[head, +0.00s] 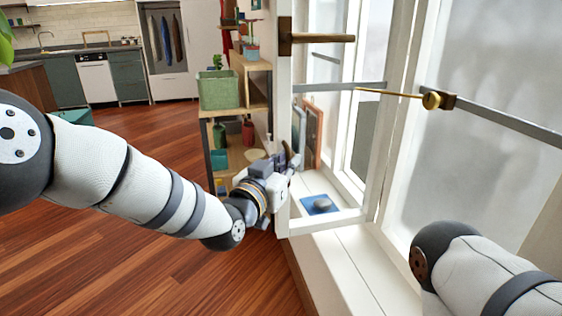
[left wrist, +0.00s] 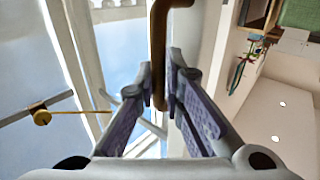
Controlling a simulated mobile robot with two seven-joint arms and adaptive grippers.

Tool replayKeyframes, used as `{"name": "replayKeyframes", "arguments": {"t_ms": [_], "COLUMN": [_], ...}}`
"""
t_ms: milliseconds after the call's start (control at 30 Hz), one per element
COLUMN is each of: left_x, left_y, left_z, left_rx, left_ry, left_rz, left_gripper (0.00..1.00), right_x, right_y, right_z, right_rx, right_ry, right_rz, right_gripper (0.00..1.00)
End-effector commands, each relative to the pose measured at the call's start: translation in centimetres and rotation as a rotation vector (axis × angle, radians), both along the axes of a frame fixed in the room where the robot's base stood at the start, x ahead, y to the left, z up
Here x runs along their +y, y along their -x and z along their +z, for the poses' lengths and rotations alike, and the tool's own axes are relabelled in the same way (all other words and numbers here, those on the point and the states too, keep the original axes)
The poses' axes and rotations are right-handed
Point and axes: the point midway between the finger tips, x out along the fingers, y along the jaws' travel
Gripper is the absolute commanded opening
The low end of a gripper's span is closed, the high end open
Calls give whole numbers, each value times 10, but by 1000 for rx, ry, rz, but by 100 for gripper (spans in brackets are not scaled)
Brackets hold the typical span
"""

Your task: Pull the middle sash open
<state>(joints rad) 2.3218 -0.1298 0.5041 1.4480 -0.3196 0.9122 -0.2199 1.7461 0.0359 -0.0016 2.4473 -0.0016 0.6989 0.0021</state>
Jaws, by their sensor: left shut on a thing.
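The middle sash (head: 284,120) is a white-framed window panel that stands swung out from the window wall, its edge facing me. A bronze lever (head: 318,38) sticks out to the right from its upper part. In the head view the gripper mostly hides this handle. Part of my right arm shows at the lower right; its gripper is out of view.
A brass knob (head: 433,100) with a thin rod sits on a grey bar across the window. A blue mat (head: 320,204) with a grey object lies on the sill (head: 350,262). A wooden shelf with a green planter (head: 218,90) stands close behind the sash. The floor (head: 150,270) at left is clear.

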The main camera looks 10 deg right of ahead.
Motion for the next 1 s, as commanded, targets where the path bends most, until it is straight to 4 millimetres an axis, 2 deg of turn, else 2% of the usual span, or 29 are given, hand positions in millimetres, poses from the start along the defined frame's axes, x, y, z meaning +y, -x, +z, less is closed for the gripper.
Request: {"name": "replayKeyframes", "arguments": {"t_ms": [33, 400, 433, 500, 867, 1000], "left_x": [-2, -2, -2, -2, 0, 6], "left_y": [0, 0, 0, -1, -2, 6], "left_z": [8, 9, 9, 9, 9, 9], "left_rx": [-18, -20, -20, -19, -18, -16], "left_ry": [2, 3, 3, 4, 6, 5], "left_rz": [-3, -3, -3, -2, 3, 3], "left_gripper": [0, 0, 16, 30, 30, 30], "right_x": [0, 0, 0, 0, 0, 0], "right_y": [-1, -1, -1, -1, -1, -1], "right_z": [1, 1, 1, 1, 1, 1], "right_rx": [-3, -3, -3, -3, -3, -3], "right_ry": [0, 0, 0, 0, 0, 0], "right_rz": [0, 0, 0, 0, 0, 0], "right_gripper": [40, 40, 40, 40, 40, 40]}}
